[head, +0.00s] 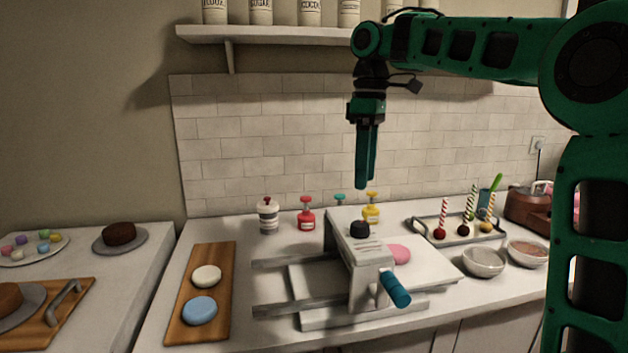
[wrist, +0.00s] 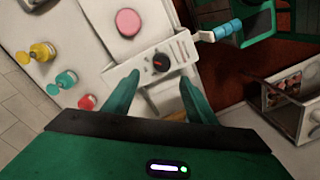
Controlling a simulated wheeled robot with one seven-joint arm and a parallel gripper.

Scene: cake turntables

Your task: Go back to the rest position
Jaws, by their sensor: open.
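My gripper (head: 366,186) hangs from my green arm, fingers pointing down, above the back part of the counter. In the wrist view the gripper (wrist: 161,92) has its two green fingers spread apart with nothing between them. Below it stands a white machine (head: 367,268) with a black knob (head: 359,229) on top and a blue-green handle (head: 394,289) at its front right. The knob also shows in the wrist view (wrist: 161,62), beyond the fingertips. A pink disc (head: 399,254) lies on the machine's white plate, to the right of its upright part.
A wooden board (head: 178,323) with a cream disc and a blue disc lies at left. Colored pump bottles (head: 306,214) stand along the wall. A tray (head: 452,236) with cake pops and bowls (head: 484,261) sit at right. A shelf (head: 270,35) with jars is above.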

